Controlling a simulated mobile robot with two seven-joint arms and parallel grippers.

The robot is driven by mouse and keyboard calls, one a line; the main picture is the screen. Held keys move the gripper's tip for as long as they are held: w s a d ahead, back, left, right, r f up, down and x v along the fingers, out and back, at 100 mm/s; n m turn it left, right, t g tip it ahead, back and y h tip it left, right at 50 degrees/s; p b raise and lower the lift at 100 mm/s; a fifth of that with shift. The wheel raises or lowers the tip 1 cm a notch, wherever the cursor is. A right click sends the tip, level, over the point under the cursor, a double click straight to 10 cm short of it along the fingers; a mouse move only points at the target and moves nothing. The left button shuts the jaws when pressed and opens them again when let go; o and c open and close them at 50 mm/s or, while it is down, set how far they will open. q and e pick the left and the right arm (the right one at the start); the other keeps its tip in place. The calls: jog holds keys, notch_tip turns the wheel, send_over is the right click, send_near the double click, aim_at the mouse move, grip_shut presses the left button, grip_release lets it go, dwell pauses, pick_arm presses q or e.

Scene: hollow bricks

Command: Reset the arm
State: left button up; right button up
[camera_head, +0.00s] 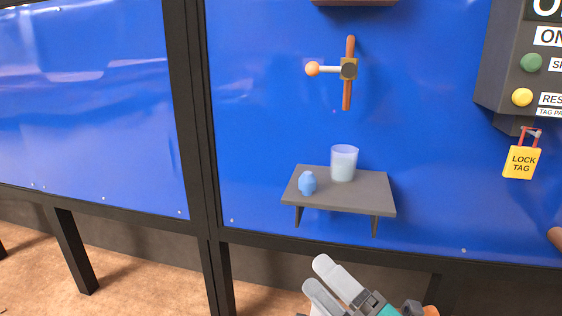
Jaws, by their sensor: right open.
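My right gripper (327,284) shows at the bottom centre of the head view. Its two pale fingers point up and to the left and stand apart, with nothing between them. It is in front of and below the small grey shelf (345,202), apart from it. The rest of the right arm is mostly cut off by the bottom edge. My left gripper is not in view.
On the shelf stand a translucent cup (343,163) and a small blue object (307,183). Above is a lever with an orange knob (313,69). At right are a control box (500,75) and a yellow lock tag (521,162). A blue panel (255,130) stands behind.

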jog(key=s+d+f+m+g+h, duration=0.2)
jog(key=s+d+f+m+h, duration=0.15)
jog(key=f+m, duration=0.4)
jog(key=s+d+f+m+g+h, duration=0.15)
jog(key=f+m+h, duration=0.25)
jog(key=f+m, duration=0.4)
jog(key=s+d+f+m+g+h, duration=0.1)
jog(key=s+d+f+m+h, duration=0.25)
jog(key=f+m, duration=0.45)
pick_arm(q)
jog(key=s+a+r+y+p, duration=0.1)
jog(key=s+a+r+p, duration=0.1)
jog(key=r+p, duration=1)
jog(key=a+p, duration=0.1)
jog(key=p, duration=0.5)
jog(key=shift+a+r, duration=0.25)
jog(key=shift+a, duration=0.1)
pick_arm(e)
notch_tip(320, 180, up, 13)
jog(key=s+d+m+h, duration=0.1)
jog(key=s+d, duration=0.1)
jog(key=shift+s+d+r+m+h, duration=0.15)
jog(key=shift+s+d+m+h, duration=0.05)
jog(key=shift+d+m+h, duration=0.2)
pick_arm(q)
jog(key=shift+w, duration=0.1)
pick_arm(e)
jog(key=shift+g, duration=0.25)
